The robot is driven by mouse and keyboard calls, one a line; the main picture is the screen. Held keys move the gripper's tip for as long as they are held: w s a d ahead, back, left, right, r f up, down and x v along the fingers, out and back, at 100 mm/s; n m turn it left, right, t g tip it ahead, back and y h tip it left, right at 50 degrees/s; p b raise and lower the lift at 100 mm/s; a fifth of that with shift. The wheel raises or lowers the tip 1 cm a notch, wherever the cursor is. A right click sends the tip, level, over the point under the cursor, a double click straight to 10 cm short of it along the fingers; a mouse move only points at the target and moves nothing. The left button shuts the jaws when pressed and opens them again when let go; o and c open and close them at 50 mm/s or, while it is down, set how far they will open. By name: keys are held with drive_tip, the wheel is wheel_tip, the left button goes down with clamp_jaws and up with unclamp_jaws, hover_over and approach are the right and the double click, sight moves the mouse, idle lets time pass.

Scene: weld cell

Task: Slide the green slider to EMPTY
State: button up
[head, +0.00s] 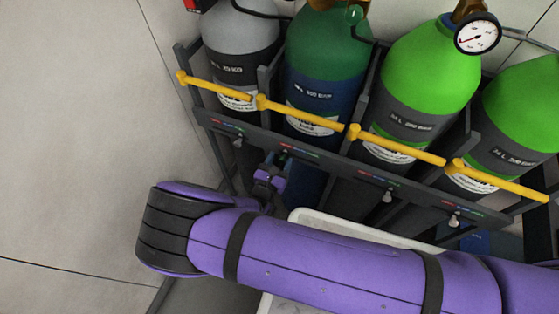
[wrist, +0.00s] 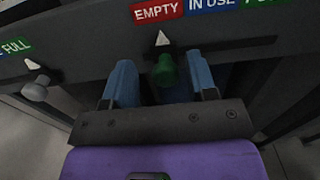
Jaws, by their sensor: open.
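The green slider (wrist: 166,72) is a green knob under the rack's label strip in the wrist view. Its white pointer (wrist: 162,39) stands below the red EMPTY label (wrist: 157,12). The blue IN USE label (wrist: 211,4) is to the right of EMPTY. My gripper (wrist: 160,62) is open, with one blue finger on each side of the green knob. Gaps show between the knob and both fingers. In the head view my gripper (head: 269,178) is at the rack's front bar, below the dark green and blue cylinder; the green knob is hard to make out there.
The rack bar (head: 330,165) carries other grey sliders, one at the left in the wrist view (wrist: 36,88). Several gas cylinders stand behind yellow bars (head: 395,147). A white tray (head: 350,229) lies partly behind my arm. Open floor (head: 80,150) is at the left.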

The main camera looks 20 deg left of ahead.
drive_tip(key=s, duration=1)
drive_tip(key=shift+s+a, duration=0.35)
drive_tip(key=shift+a, duration=0.1)
drive_tip(key=shift+s, duration=0.1)
